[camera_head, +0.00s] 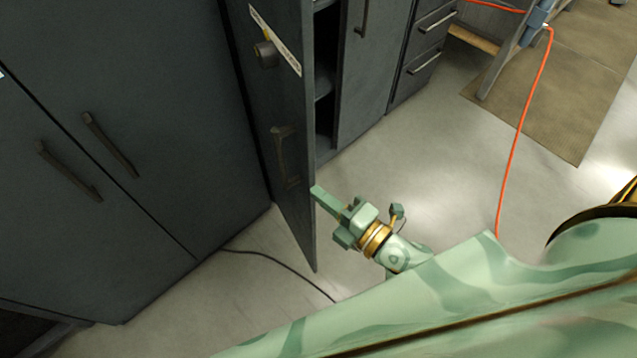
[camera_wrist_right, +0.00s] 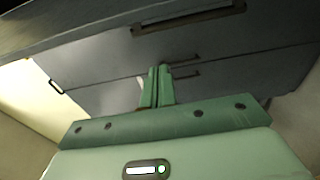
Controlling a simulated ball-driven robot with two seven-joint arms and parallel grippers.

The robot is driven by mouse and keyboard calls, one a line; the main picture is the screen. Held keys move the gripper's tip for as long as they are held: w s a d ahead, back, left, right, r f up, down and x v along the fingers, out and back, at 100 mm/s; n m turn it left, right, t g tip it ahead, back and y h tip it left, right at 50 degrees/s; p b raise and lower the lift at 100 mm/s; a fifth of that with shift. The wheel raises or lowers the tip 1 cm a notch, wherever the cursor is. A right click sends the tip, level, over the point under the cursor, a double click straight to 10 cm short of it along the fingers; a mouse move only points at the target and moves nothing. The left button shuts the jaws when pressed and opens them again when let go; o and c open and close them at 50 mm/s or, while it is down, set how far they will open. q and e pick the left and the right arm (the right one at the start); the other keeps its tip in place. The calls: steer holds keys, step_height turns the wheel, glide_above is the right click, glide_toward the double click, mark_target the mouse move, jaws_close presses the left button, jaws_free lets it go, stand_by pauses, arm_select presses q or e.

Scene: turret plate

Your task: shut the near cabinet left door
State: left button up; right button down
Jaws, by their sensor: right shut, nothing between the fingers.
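The near cabinet's left door (camera_head: 283,110) is a dark grey panel standing open, with a bar handle, a round knob and a pale label strip on its face. Behind its edge the open cabinet shows dark shelves (camera_head: 325,83). My right gripper (camera_head: 318,192) is shut and empty, its fingertips close to the edge of the open door at about mid-lower height. Whether they touch it I cannot tell. In the right wrist view the shut fingers (camera_wrist_right: 158,72) point at dark panels with bar handles. My left gripper is not in view.
Another dark cabinet (camera_head: 110,130) with two handles stands at the left. The cabinet's other door (camera_head: 372,70) looks shut, beside drawers (camera_head: 425,50). A black cable (camera_head: 285,266) and an orange cord (camera_head: 520,125) cross the floor. A brown mat (camera_head: 560,90) lies at upper right.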

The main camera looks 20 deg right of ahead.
mark_target(310, 166)
steer(key=p+x, duration=0.1)
steer(key=x, duration=0.8)
steer(key=shift+d, duration=2.1)
steer(key=shift+s, duration=0.1)
